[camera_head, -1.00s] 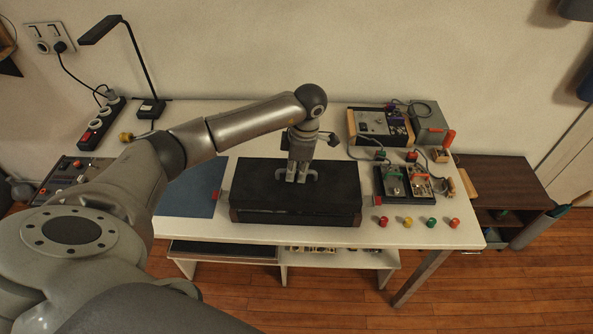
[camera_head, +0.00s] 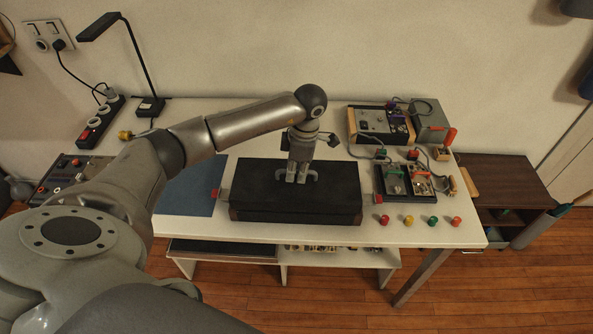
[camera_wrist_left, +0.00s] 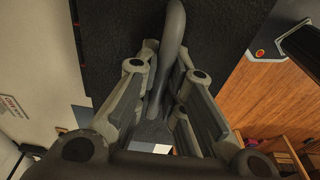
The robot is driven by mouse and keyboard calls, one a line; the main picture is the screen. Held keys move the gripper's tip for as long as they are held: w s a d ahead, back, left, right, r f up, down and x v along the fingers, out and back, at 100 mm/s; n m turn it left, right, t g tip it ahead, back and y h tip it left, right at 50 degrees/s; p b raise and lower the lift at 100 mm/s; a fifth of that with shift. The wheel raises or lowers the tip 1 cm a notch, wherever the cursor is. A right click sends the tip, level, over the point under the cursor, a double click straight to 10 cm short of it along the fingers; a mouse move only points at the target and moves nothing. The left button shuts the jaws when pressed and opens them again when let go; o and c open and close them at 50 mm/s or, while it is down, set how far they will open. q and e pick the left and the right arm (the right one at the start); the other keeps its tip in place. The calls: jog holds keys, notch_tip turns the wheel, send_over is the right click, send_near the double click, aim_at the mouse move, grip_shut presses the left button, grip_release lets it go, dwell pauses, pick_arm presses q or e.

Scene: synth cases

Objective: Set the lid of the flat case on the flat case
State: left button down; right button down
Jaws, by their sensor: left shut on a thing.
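The lid of the flat case (camera_head: 255,185) is a wide black panel, lying level over the flat case (camera_head: 234,215) on the white table. In the left wrist view the curved dark handle (camera_wrist_left: 172,45) runs between the fingers (camera_wrist_left: 162,105), with the lid's black surface (camera_wrist_left: 225,35) behind. I cannot tell whether the lid is fully seated. My right gripper is not in view.
A blue mat (camera_head: 190,192) lies left of the case. Close on the right are a black tray of parts (camera_head: 408,198) and several coloured knobs (camera_head: 383,220). Instruments (camera_head: 380,125) stand at the back right, a lamp (camera_head: 150,105) at the back left.

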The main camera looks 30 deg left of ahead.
pick_arm(q)
jog(key=shift+f+b, duration=0.5)
jog(key=shift+f, duration=0.1)
jog(key=c, duration=1.4)
grip_release()
jog(key=shift+c, duration=0.2)
notch_tip(320, 180, up, 12)
jog(key=d, duration=0.1)
jog(key=shift+w+d, duration=0.15)
jog(key=shift+w, duration=0.2)
